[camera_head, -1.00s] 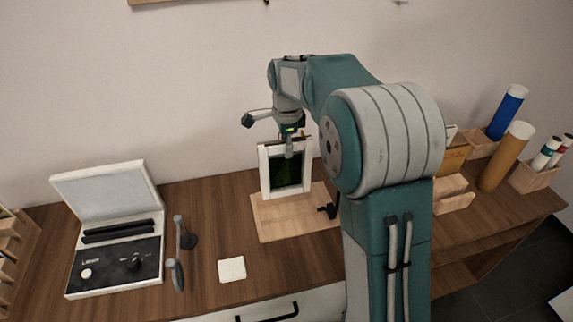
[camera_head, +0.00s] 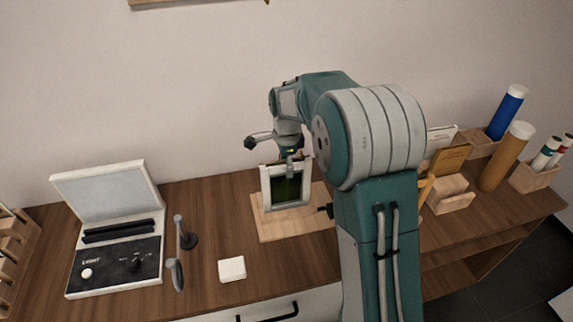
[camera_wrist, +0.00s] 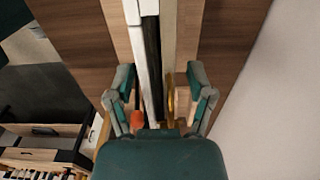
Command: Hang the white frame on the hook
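The white frame (camera_head: 266,190) has a dark green middle. It is tilted, over or on a light wooden board (camera_head: 290,230) in the head view; I cannot tell whether its lower edge touches the board. My gripper (camera_head: 290,168) is at its top bar, one finger in front of it. In the wrist view the frame (camera_wrist: 139,40) runs edge-on between the two fingers of my gripper (camera_wrist: 160,85). A small dark hook-like piece (camera_head: 267,2) shows at the top edge of the head view, partly cut off.
An open case with a grey lid panel (camera_head: 105,200) stands at the left. A white block (camera_head: 231,269) lies in front. Wooden holders with a blue tube (camera_head: 507,112) and a tan tube (camera_head: 505,157) are at the right.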

